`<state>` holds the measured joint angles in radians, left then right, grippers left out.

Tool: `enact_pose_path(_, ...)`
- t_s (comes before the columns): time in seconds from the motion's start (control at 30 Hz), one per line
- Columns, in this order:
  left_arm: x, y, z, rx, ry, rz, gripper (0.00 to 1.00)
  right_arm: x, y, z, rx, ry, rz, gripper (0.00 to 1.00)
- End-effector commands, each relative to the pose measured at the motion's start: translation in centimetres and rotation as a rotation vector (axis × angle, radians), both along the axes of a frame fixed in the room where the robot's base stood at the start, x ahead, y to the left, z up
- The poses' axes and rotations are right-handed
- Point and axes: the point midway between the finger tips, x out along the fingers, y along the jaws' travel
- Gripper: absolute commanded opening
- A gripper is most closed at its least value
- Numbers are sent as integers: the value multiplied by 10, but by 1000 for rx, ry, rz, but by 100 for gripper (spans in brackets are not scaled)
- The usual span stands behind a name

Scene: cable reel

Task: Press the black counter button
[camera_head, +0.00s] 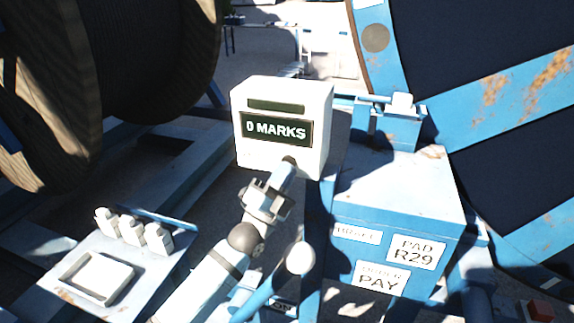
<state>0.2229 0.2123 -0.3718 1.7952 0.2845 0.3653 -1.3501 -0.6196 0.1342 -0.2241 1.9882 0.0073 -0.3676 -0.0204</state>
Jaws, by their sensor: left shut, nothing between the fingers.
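A white counter box (322,135) stands in the middle of the head view, with a dark slot above a display that reads "0 MARKS". The black counter button (289,160) shows as a small dark spot low on its front face, partly hidden by my fingers. My left gripper (286,169) is shut and empty, its fingertips pointing up at the button. The tips are at or very near the button; I cannot tell whether they touch it. My right gripper is not in view.
A blue-and-white cabinet (395,190) with labels "PAD R29" and "PAY" stands to the right. A lever with a white ball knob (300,258) is just right of my left arm. A panel with white switches (131,230) lies left. Large reels stand on both sides.

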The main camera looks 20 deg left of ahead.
Motion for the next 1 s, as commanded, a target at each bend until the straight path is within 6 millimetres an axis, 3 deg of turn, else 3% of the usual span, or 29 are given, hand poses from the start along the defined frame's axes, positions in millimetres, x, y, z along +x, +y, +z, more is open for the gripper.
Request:
enact_pose_path(0.57, 2, 0, 1, 0, 0, 0, 0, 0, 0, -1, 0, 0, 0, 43)
enact_pose_path(1.0, -17, 1, 0, 0, 1, 1, 0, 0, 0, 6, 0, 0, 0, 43)
